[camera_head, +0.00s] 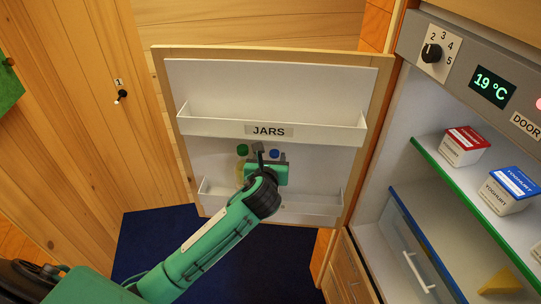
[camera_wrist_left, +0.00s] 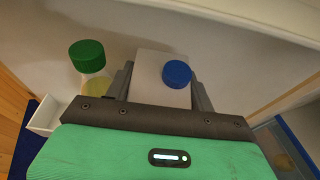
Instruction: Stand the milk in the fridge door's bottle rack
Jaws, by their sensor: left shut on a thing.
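The milk is a white carton with a blue cap (camera_wrist_left: 148,66); its blue cap also shows in the head view (camera_head: 274,153). My left gripper (camera_wrist_left: 161,88) is shut on the milk, with a finger on each side of it. In the head view my left gripper (camera_head: 268,166) is in front of the open fridge door, above the lower rack (camera_head: 318,206). The gripper hides the carton's lower part, so I cannot tell whether it touches the rack floor. My right gripper is not in view.
A green-capped bottle (camera_head: 242,151) stands left of the milk at the lower rack. The upper rack, marked JARS (camera_head: 210,117), is above the gripper. The fridge (camera_head: 398,160) at right holds yoghurt boxes (camera_head: 462,146) and a cheese wedge (camera_head: 501,283).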

